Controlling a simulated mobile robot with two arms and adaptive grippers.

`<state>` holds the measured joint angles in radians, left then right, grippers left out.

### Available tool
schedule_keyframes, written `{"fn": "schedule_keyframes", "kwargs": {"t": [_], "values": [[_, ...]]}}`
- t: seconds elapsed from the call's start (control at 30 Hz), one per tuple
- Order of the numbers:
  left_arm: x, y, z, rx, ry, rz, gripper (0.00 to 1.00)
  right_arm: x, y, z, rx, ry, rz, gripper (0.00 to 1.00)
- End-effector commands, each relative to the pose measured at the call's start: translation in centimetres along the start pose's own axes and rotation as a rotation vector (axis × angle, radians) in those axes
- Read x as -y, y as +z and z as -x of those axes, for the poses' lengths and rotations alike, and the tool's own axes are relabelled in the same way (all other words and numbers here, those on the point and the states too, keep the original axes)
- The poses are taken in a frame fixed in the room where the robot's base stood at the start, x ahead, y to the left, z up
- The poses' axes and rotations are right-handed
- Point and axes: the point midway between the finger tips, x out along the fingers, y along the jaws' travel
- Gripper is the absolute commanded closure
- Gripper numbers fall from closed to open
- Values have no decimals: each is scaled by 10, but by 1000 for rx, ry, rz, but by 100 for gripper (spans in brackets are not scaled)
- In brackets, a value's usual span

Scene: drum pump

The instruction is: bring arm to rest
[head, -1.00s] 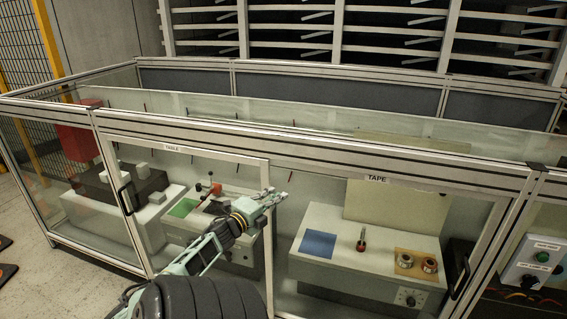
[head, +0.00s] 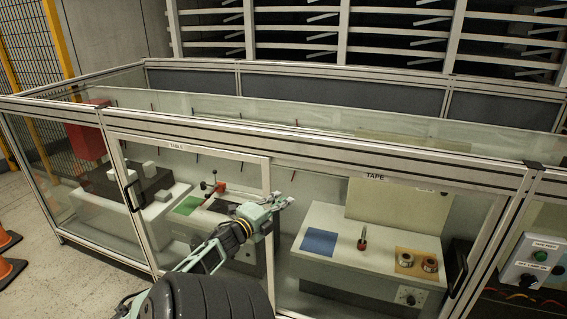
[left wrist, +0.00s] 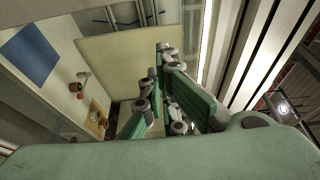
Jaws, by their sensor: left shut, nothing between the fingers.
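My left arm reaches up from the bottom of the head view. Its left gripper (head: 284,200) is shut and empty, in front of the glass-fronted enclosure (head: 330,155), near the post between the two doors. Whether it touches the enclosure cannot be told. In the left wrist view the gripper's green-padded fingers (left wrist: 165,105) show, with nothing held between them. My right gripper is not in view.
Behind the glass, the TAPE station (head: 372,236) holds a blue square (head: 318,242) and tape rolls (head: 417,261). A red-handled device (head: 213,187) stands behind the left door. A control box (head: 534,258) is at right. Orange cones (head: 10,269) stand at left.

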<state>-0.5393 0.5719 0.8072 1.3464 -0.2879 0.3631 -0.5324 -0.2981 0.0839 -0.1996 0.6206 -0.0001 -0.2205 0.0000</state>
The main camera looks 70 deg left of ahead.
Motion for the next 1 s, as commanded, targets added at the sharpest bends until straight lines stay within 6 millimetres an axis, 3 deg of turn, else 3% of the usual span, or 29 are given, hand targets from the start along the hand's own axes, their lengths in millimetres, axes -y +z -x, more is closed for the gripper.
{"fn": "schedule_keyframes", "kwargs": {"t": [0.1, 0.3, 0.73, 0.87, 0.97, 1.0], "values": [[-2, 0, 26, 1, 3, 0, 100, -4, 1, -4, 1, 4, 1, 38], [-1, 0, 54, 1, 1, -1, 100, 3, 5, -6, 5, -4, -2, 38], [-5, 0, 64, 4, 7, 8, 100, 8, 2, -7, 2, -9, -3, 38], [-46, -2, 69, 35, 70, 84, 100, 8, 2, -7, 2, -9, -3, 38], [-108, -10, 81, 83, 167, 194, 100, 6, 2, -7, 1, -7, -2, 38], [-137, -16, 88, 105, 215, 243, 100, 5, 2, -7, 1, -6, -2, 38]]}}
